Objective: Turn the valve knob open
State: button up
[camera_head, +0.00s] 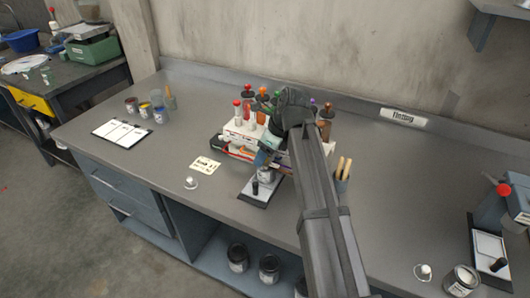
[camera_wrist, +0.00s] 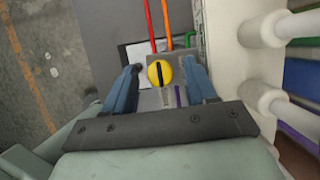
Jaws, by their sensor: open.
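A round yellow knob (camera_wrist: 160,73) with a dark bar across it, running nearly up and down in the picture, shows in the wrist view. My gripper (camera_wrist: 163,82) is open, with one blue finger to the left of the knob and one to the right. The knob lies between the fingers; whether they touch it I cannot tell. In the head view my gripper (camera_head: 268,158) is over a small stand with a pale tray (camera_head: 258,193), in the middle of the bench. The knob is hidden there behind my arm.
A white rack (camera_head: 243,130) with several bottles stands close behind my gripper, and its white side (camera_wrist: 230,60) is near the right finger. The bench's right middle is clear.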

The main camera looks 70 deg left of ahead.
jog(key=shift+c, duration=0.3)
jog(key=c, duration=1)
jog(key=shift+a+n+h, duration=0.15)
jog(key=shift+n+h, duration=0.25)
jog(key=shift+n, duration=0.7)
jog(key=shift+n+g+h, duration=0.3)
jog(key=shift+n+g, duration=0.2)
jog(key=shift+n, duration=0.7)
jog(key=o, duration=1.1)
jog(key=shift+c, duration=0.2)
jog(key=shift+w, duration=0.1)
jog(key=v, duration=1.3)
jog(key=shift+r, duration=0.4)
